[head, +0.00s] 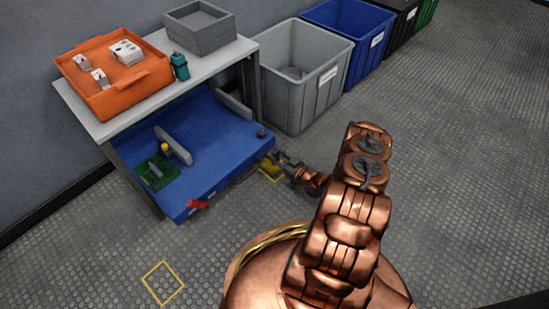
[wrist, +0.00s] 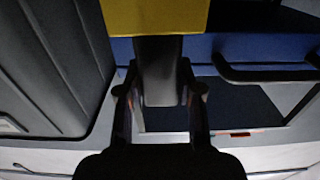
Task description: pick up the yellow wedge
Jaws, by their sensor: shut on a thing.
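The yellow wedge (head: 266,164) is at the tip of my gripper (head: 282,159), by the right edge of the blue drawer-like surface in the head view. In the wrist view a yellow block face (wrist: 155,17) shows at the top, with a dark grey part below it between the fingers of my gripper (wrist: 160,92). My gripper is shut on the wedge. The contact itself is dark, and the wedge's full shape is hidden. I cannot tell whether it touches anything below.
The blue surface (head: 228,132) carries a green board (head: 157,172) and a grey bar (head: 174,146). A red piece (head: 198,204) is at its front edge. The bench above holds an orange tray (head: 122,93). A grey bin (head: 288,97) stands behind. The front floor is open.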

